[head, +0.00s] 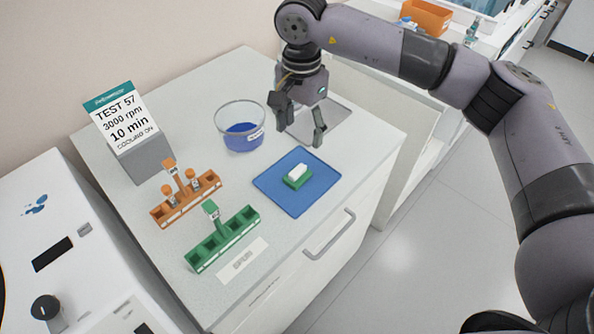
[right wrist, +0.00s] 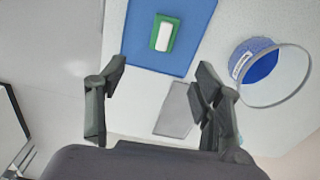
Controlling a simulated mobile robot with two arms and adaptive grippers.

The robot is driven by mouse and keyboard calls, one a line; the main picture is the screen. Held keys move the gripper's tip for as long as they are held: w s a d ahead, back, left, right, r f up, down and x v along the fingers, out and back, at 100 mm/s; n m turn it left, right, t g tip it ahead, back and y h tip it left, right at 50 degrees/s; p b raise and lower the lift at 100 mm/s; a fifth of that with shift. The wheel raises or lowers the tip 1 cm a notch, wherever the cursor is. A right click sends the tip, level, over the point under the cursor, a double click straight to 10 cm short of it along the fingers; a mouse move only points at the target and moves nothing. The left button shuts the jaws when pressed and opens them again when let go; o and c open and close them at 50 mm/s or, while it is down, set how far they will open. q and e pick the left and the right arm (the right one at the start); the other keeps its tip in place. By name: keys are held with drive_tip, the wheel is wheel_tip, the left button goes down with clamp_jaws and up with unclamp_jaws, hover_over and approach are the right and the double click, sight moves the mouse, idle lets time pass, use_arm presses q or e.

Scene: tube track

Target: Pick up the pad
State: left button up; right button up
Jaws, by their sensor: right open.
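The pad, a small white block on a green base (head: 297,174), lies on a blue mat (head: 322,192) near the front right of the counter. In the right wrist view the pad (right wrist: 164,35) shows at the top, on the blue mat (right wrist: 140,60). My right gripper (head: 302,134) is open and empty. It hangs above the counter, behind the pad in the head view and apart from it. In the right wrist view its fingers (right wrist: 160,92) are spread, with the pad beyond them. My left gripper is not in view.
A glass bowl with blue contents (head: 241,128) stands left of my right gripper. An orange rack (head: 186,205) with tubes and a green rack (head: 222,240) stand at the left front. A sign (head: 122,120) stands behind them. A grey flat plate (head: 332,112) lies under the gripper.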

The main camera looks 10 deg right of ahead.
drive_tip(key=p, duration=0.3)
hover_over(299, 169)
drive_tip(key=f, duration=0.8)
drive_tip(key=shift+s+d+f, duration=0.1)
drive_tip(key=shift+s+f, duration=0.1)
drive_tip(key=shift+f, duration=0.1)
drive_tip(key=shift+f+p, duration=0.3)
drive_tip(key=shift+f, duration=0.2)
drive_tip(key=f+p, duration=0.1)
drive_tip(key=f, duration=0.2)
drive_tip(key=shift+w+f+p, duration=0.2)
drive_tip(key=shift+f+p, duration=0.15)
drive_tip(key=shift+p, duration=0.05)
drive_tip(key=shift+f, duration=0.4)
drive_tip(key=shift+c, duration=0.2)
drive_tip(key=c, duration=1)
drive_tip(key=shift+r, duration=0.15)
